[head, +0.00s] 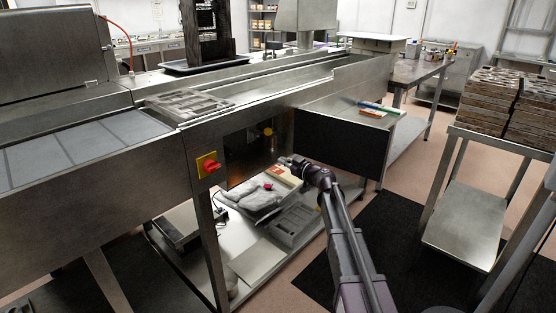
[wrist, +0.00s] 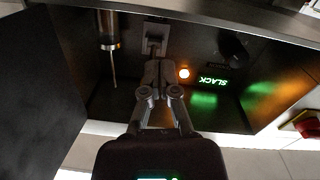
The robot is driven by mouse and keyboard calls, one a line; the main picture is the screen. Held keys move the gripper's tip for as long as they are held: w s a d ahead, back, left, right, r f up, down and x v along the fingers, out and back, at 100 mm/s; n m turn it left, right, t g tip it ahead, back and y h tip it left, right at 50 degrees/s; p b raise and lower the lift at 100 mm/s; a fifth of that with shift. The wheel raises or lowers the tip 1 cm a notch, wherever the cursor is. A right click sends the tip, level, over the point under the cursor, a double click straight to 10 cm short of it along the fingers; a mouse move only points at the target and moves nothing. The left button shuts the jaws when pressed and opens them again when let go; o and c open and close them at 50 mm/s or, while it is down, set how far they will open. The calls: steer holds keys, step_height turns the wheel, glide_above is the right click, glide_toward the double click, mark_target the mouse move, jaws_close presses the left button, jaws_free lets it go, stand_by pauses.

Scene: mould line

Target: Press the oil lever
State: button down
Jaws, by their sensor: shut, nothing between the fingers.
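In the wrist view, my gripper (wrist: 158,68) is shut and empty, its fingertips inside a dark recess in the machine. A grey fitting with a square plate (wrist: 155,34) is just beyond the fingertips and may be the oil lever; the fingers partly cover it, and I cannot tell whether they touch it. A metal cylinder with a thin rod (wrist: 109,32) is to its left. In the head view, my gripper (head: 284,161) is at the recess (head: 247,152) below the machine's bed; the lever cannot be made out there.
The wrist view shows a lit orange lamp (wrist: 184,73), an upside-down green "SLACK" sign (wrist: 213,80) and a black knob (wrist: 233,49). A dark open panel (head: 340,145) stands right of the recess. A red switch on yellow (head: 208,165) is on its left. A cluttered shelf (head: 255,262) lies below.

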steer(key=shift+s+d+f+b, duration=0.3)
steer(key=shift+s+d+f, duration=0.15)
steer(key=shift+s+d, duration=0.25)
steer(key=shift+s+d+f+b, duration=0.3)
steer(key=shift+s+d+f, duration=0.1)
steer(key=shift+s+d, duration=0.2)
steer(key=s+d+f+m+g+h, duration=0.2)
steer(key=s+f+g, duration=0.3)
steer(key=s, duration=0.4)
steer(key=s+d+f+m+g+h, duration=0.2)
steer(key=s+f+h, duration=0.1)
steer(key=s+f, duration=0.55)
steer(key=s+d+f+m+g+h, duration=0.2)
steer(key=s+d+m+g+h, duration=0.15)
steer(key=s+d, duration=0.4)
steer(key=s+d+f+m+g+h, duration=0.2)
steer(key=s+d+m+h, duration=0.25)
steer(key=s, duration=0.65)
step_height(320, 180, up, 30)
steer(key=p, duration=3)
steer(key=shift+d, duration=0.2)
